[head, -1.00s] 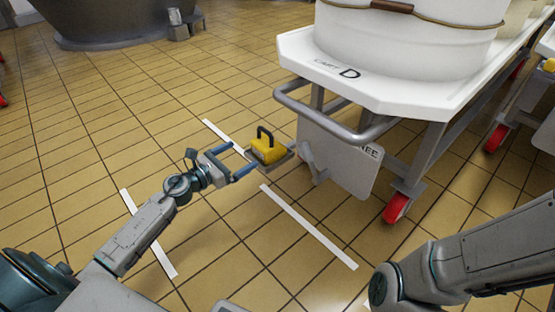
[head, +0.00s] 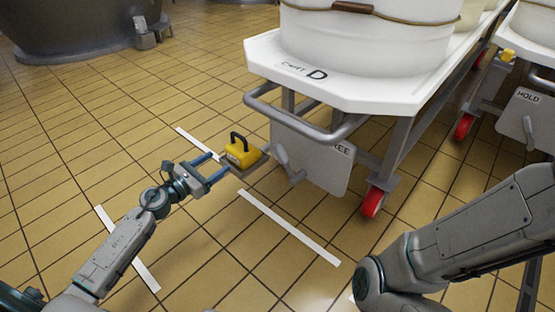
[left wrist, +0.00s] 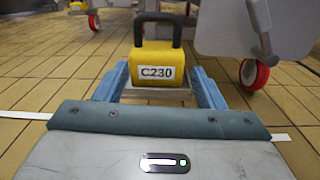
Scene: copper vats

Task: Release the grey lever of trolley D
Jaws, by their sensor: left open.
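Trolley D (head: 262,62) has a white deck marked "CART D". Its grey lever (head: 289,166) hangs on a grey plate (head: 318,160), where the end of a word, "EE", shows. The lever also shows at the upper right of the left wrist view (left wrist: 260,28). A yellow block (head: 243,153) with a black handle sits on a small metal ledge left of the lever. In the left wrist view the block, labelled C230 (left wrist: 157,57), appears between the fingertips. My left gripper (head: 221,163) is open, just left of the lever. My right gripper is out of view.
A tubular grey handle (head: 300,130) juts from the trolley above the lever plate. A red wheel (head: 373,202) stands below. A second trolley with a "HOLD" plate (head: 525,113) is at right. White floor strips (head: 290,228) mark the tiles. The floor at left is clear.

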